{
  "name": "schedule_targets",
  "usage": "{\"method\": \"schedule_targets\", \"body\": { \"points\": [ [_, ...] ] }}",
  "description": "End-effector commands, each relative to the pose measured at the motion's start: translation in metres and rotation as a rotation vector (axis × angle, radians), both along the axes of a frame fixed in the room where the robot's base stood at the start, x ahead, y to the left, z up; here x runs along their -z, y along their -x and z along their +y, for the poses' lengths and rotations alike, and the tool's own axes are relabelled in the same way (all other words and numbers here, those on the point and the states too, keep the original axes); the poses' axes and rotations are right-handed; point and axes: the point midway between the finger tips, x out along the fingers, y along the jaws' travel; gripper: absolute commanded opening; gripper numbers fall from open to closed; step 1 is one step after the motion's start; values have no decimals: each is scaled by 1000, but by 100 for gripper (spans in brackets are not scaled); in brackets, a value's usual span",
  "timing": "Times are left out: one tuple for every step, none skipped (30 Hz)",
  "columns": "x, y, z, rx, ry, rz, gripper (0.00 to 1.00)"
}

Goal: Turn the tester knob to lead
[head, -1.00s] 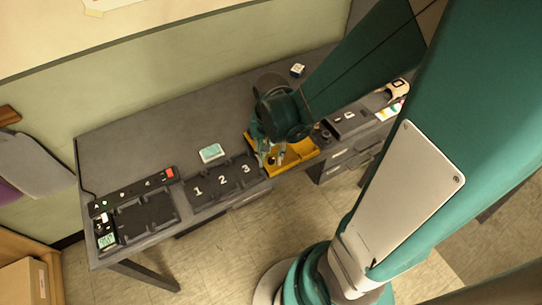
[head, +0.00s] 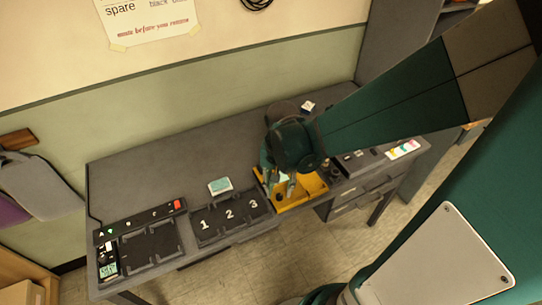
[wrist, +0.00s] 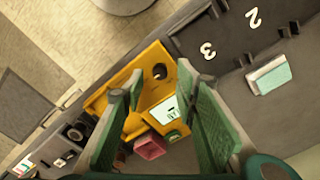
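My gripper (wrist: 160,75) points down over the yellow tray (head: 298,204), seen in the head view. In the wrist view its two green fingers stand well apart. Between them show a pale label with dark letters (wrist: 170,112) on a yellow part and a pinkish-red block (wrist: 150,146). I see no clear grip on either. A round dark thing (wrist: 159,71) lies beyond the fingertips. At the far left of the bench, a black panel (head: 136,222) carries small letters, and a small greenish display (head: 108,270) sits by it. I cannot make out a tester knob or its setting.
A dark rack numbered 1, 2, 3 (head: 229,228) lies left of the yellow tray, with a pale teal block (head: 220,186) behind it. A dark empty tray (head: 150,249) is further left. Dark fittings (wrist: 72,132) stand beside the yellow tray. The bench's back left is clear.

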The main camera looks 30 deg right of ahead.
Motion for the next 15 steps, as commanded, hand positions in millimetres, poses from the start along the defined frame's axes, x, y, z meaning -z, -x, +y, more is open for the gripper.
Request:
{"method": "schedule_targets", "body": {
  "points": [
    [-5,0,0,0,0,0,30],
    [-7,0,0,0,0,0,30],
    [-10,0,0,0,0,0,30],
    [-13,0,0,0,0,0,30],
    [-16,0,0,0,0,0,30],
    [-19,0,0,0,0,0,30],
    [-22,0,0,0,0,0,30],
    [-24,0,0,0,0,0,30],
    [-28,0,0,0,0,0,30],
    [-30,0,0,0,0,0,30],
    [-33,0,0,0,0,0,30],
    [-37,0,0,0,0,0,30],
    [-40,0,0,0,0,0,30],
    [-43,0,0,0,0,0,30],
    [-47,0,0,0,0,0,30]
  ]
}}
